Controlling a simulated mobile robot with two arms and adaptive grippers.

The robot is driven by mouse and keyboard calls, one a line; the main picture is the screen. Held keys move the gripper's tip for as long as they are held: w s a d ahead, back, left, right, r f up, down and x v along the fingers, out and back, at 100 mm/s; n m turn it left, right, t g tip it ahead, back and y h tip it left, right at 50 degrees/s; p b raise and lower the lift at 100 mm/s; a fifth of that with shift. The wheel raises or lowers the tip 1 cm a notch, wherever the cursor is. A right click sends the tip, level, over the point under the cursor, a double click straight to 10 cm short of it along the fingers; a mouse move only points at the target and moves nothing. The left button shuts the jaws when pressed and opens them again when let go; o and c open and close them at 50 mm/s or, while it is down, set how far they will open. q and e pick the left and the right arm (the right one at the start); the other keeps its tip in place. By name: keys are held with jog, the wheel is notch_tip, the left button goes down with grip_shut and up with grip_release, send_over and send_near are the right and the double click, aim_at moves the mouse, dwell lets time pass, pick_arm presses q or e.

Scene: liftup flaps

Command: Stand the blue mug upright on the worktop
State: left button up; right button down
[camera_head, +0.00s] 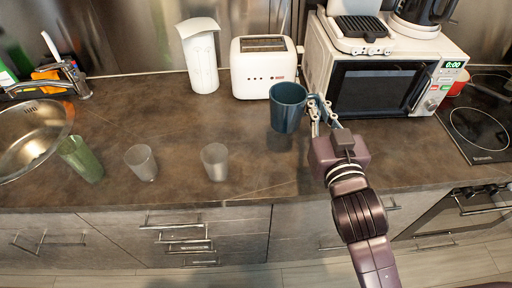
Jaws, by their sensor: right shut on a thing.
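The blue mug (287,110) is at the back of the brown worktop (240,183), in front of the white toaster and left of the microwave. It looks upright with its open rim facing up. My right gripper (318,108) comes in from the lower right and is shut on the mug's right side. The fingers partly hide that side. Whether the mug's base touches the worktop is hard to tell from this view. My left gripper does not show.
A white toaster (263,70) and a microwave (375,88) stand close behind the mug. Two clear glasses, one of them here (215,161), and a green glass (81,158) stand left. A sink (30,140) is far left; a hob (480,125) is far right.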

jog(key=shift+w+r+h, duration=0.3)
jog(key=shift+w+r, duration=0.1)
jog(key=shift+r, duration=0.1)
jog(key=shift+m+h, duration=0.3)
jog(key=shift+m, duration=0.1)
jog(key=f+b, duration=0.1)
jog(key=f, duration=0.5)
jog(key=f+b, duration=0.2)
jog(key=f, duration=0.4)
jog(key=f+b, duration=0.2)
jog(key=f, duration=0.5)
jog(key=shift+w+d, duration=0.25)
jog(key=shift+d, duration=0.05)
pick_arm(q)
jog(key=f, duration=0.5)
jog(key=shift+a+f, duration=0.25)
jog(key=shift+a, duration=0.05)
